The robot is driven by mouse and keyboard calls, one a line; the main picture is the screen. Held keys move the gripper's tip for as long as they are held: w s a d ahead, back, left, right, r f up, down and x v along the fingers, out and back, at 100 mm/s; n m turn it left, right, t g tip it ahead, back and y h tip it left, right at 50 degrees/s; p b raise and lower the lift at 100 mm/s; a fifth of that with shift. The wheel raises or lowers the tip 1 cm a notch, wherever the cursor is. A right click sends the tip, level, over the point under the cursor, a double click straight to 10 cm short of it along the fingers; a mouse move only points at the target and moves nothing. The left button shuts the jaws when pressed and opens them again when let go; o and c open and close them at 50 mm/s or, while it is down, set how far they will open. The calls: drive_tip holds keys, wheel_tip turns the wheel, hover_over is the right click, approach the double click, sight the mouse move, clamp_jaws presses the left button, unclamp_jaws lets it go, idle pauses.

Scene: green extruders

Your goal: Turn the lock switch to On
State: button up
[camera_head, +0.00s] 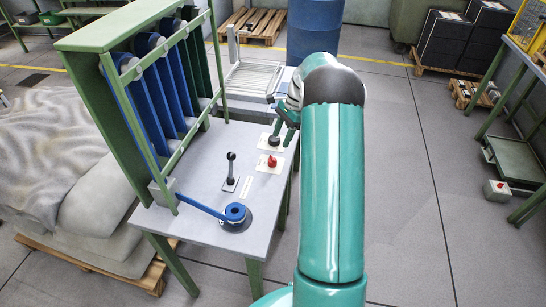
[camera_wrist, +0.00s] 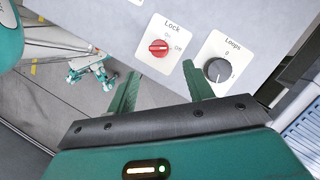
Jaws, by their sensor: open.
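The lock switch (camera_wrist: 158,47) is a red round knob on a white plate marked "Lock", with "On" above it and "Off" to its right. Its pale pointer bar lies about level, towards the "Off" side. The red switch also shows on the grey table in the head view (camera_head: 272,161). My gripper (camera_wrist: 161,70) is open and empty, its green fingers apart below the Lock plate in the wrist view. It appears clear of the knob. In the head view my gripper (camera_head: 288,122) is near the black knob, partly hidden by my arm.
A black "Loops" knob (camera_wrist: 217,70) sits right beside the lock switch, close to the right finger.

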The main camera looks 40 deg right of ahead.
sight(273, 157)
drive_tip(key=x, duration=0.9)
drive_tip(key=shift+f, duration=0.15)
drive_tip(key=c, duration=0.9)
